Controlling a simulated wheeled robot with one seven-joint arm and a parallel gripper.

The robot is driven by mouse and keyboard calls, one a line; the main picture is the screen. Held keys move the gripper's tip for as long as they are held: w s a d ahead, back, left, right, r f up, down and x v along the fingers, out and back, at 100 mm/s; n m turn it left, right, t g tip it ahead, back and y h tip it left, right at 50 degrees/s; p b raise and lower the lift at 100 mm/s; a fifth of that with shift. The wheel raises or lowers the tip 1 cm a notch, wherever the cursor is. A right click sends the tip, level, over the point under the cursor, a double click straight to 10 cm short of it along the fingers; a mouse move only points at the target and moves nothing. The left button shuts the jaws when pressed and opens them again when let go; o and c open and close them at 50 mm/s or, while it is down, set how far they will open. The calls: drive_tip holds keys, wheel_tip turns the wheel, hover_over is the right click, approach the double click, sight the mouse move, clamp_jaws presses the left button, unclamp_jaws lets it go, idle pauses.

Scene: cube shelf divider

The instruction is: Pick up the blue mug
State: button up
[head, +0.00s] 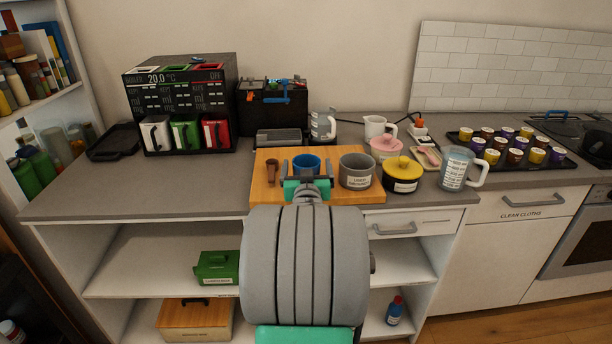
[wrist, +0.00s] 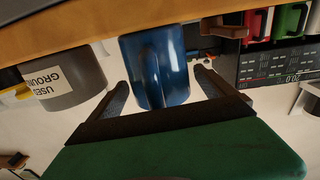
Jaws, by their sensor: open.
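The blue mug (head: 306,161) stands upright on a wooden board (head: 262,190) on the counter. My gripper (head: 306,170) is open, with one finger on each side of the mug in the head view. The wrist view is upside down and shows the blue mug (wrist: 154,66) between and just beyond the fingertips of my gripper (wrist: 160,80). I see no clear finger contact with the mug. Its lower front is hidden by my gripper in the head view. A narrow ridge on its near side may be the handle.
On the board, a grey labelled container (head: 357,170) stands close to the mug's right and a brown wooden tool (head: 272,171) to its left.

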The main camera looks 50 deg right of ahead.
drive_tip(key=shift+c, duration=0.3)
drive_tip(key=c, duration=1.7)
drive_tip(key=shift+r, duration=0.1)
